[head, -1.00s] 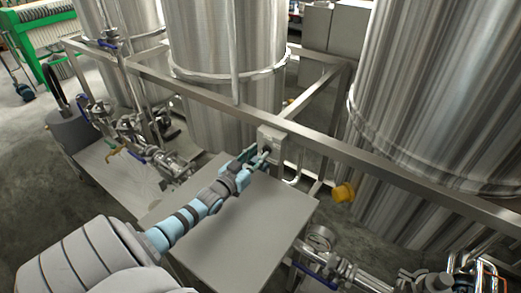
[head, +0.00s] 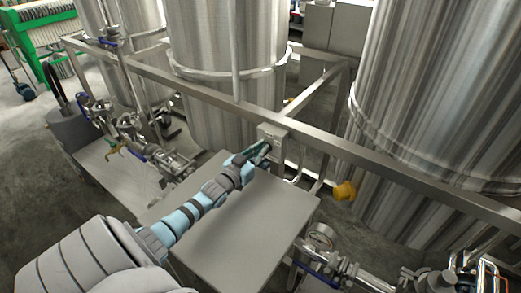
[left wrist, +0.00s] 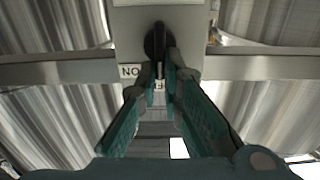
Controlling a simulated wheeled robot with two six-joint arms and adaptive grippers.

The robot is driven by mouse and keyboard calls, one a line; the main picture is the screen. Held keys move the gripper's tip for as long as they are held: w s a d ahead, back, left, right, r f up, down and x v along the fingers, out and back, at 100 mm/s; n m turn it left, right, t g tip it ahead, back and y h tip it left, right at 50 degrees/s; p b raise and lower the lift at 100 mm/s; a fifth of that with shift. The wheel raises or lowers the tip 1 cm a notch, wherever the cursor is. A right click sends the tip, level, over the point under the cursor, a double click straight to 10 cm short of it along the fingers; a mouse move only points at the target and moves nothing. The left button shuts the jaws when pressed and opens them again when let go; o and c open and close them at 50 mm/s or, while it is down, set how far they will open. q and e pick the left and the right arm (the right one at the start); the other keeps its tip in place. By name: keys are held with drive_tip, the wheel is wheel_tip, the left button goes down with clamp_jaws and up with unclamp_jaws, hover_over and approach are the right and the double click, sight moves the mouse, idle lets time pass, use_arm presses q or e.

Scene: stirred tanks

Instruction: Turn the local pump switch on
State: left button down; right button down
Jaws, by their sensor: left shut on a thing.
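The local pump switch is a grey box (head: 273,142) fixed to the steel rail in front of the middle tank. In the left wrist view its black rotary knob (left wrist: 158,42) shows on the pale box face, with its grip bar upright. A label reading "NO" as seen there (left wrist: 131,72) lies left below the knob, and another label is partly hidden. My left gripper (head: 262,150) is at the box, its teal fingers (left wrist: 164,72) closed around the knob's bar. My right gripper is not in view.
A steel rail (head: 365,158) runs across in front of the tall tanks (head: 425,110). A flat grey panel (head: 240,225) lies below my left arm. Pipes, valves and a gauge (head: 320,236) stand at lower right, and a yellow part (head: 344,191) hangs nearby.

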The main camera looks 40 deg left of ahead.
use_arm(q)
drive_tip(key=m+p, duration=0.1)
drive_tip(key=m, duration=0.2)
drive_tip(key=d+m+p, duration=0.1)
drive_tip(key=m+p, duration=0.1)
drive_tip(key=m, duration=0.1)
drive_tip(key=shift+f, duration=0.1)
drive_tip(key=m, duration=0.4)
drive_tip(key=m+p, duration=0.1)
drive_tip(key=shift+w+d+f+m, duration=0.1)
drive_tip(key=shift+d+f+m, duration=0.2)
drive_tip(key=shift+f+m, duration=0.1)
idle(0.3)
drive_tip(key=c, duration=1.7)
unclamp_jaws()
